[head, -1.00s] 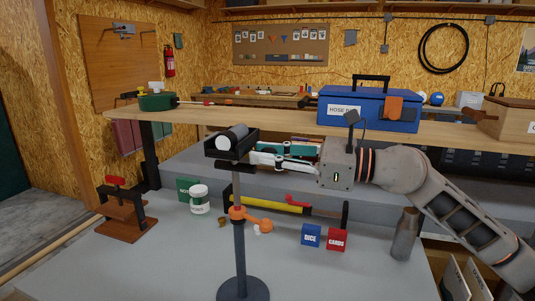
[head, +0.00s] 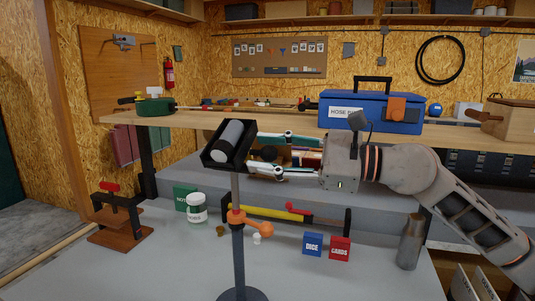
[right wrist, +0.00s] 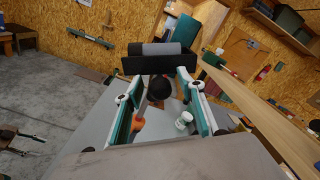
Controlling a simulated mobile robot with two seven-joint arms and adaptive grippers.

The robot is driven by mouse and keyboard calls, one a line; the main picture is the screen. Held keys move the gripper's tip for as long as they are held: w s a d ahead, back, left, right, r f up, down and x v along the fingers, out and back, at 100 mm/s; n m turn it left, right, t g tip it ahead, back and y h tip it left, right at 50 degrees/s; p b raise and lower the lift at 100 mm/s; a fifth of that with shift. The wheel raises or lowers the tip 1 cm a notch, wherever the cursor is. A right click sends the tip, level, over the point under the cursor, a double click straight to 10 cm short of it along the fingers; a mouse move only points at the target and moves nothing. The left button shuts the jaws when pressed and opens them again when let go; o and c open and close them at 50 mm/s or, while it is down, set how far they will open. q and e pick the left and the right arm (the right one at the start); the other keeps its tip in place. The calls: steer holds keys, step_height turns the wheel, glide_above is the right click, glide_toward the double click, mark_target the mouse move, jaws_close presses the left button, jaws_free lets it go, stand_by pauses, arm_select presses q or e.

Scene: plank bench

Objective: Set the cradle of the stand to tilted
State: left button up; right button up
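The stand (head: 239,262) has a dark post on a round base on the grey bench. At its top the black cradle (head: 226,166) leans, its near-left side lower, with a grey cylinder (head: 230,136) with a pale end lying in it. In the right wrist view the cradle (right wrist: 147,66) and a round black knob (right wrist: 159,88) below it show. My right gripper (head: 258,154) is at the cradle's right side, its fingers spread around the knob, apparently not touching it. An orange clamp lever (head: 252,222) sits lower on the post. My left gripper is out of view.
Behind the stand lie a yellow-handled tool (head: 262,213), a white jar (head: 196,208) and a green box (head: 184,198). Blue (head: 313,243) and red (head: 340,248) boxes and a metal bottle (head: 410,242) stand to the right. A brown press-like tool (head: 119,215) stands left.

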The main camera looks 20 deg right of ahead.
steer(key=v, duration=1.2)
stand_by(0.3)
stand_by(0.4)
steer(key=shift+a, duration=0.1)
